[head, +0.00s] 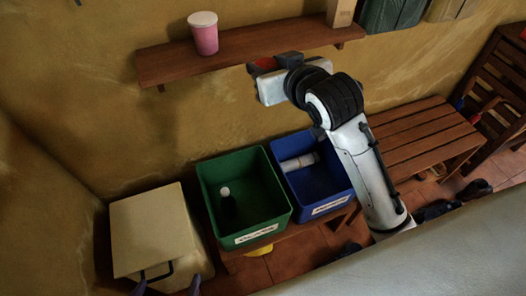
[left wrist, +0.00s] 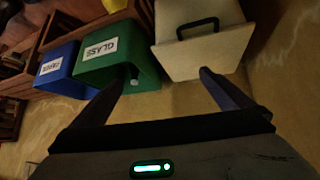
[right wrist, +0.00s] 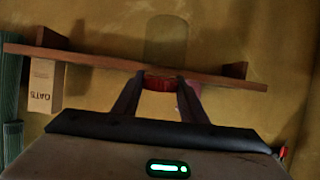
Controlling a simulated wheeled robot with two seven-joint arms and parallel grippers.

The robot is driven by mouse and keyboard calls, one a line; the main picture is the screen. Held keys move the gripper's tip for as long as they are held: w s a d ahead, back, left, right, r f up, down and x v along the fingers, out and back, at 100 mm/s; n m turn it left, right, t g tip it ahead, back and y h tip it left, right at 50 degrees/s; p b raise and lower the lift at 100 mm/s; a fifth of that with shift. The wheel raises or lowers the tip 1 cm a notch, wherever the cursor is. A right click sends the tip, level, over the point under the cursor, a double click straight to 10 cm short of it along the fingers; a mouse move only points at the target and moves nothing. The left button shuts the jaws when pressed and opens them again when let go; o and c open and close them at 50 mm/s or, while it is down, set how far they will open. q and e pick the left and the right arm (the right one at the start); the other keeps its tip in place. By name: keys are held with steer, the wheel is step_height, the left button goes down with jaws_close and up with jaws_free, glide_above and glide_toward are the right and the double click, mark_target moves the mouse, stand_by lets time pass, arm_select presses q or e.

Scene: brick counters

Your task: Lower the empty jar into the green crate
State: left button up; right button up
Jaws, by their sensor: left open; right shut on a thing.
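My right gripper (head: 262,72) is raised at the front edge of the wall shelf, above and beyond the crates. In the right wrist view, which is upside down, its fingers (right wrist: 160,78) are shut on a red lid (right wrist: 160,84). A see-through, faintly greenish jar body (right wrist: 165,38) extends from the lid; it looks empty. The green crate (head: 282,208) stands on a low bench, labelled GLASS in the left wrist view (left wrist: 92,75). A dark bottle with a white top (head: 226,192) stands inside. My left gripper (head: 167,284) is open and empty, near the beige box.
A blue crate (head: 345,190) with a white roll stands right of the green one. A beige box with a black handle (head: 150,230) stands left. The shelf (head: 175,66) holds a pink cup (head: 203,33) and an OATS box (head: 341,12). A slatted bench (head: 425,135) stands right.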

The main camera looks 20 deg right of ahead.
arm_select(q)
step_height(320, 180, down, 12)
steer(key=w+d+b, duration=0.1)
steer(key=b, duration=1.5)
steer(key=shift+d+h, duration=0.3)
arm_select(e)
step_height(320, 180, down, 37)
steer(key=a+n+y, duration=0.1)
steer(key=a, duration=0.1)
steer(key=shift+y, duration=0.3)
arm_select(q)
steer(key=shift+w+r+t, duration=0.1)
steer(key=shift+r+t, duration=0.1)
steer(key=shift+t, duration=0.1)
arm_select(e)
steer(key=shift+s+a, duration=0.1)
arm_select(q)
steer(key=shift+f, duration=0.2)
arm_select(e)
steer(key=shift+w+a, duration=0.2)
steer(key=shift+w, duration=0.75)
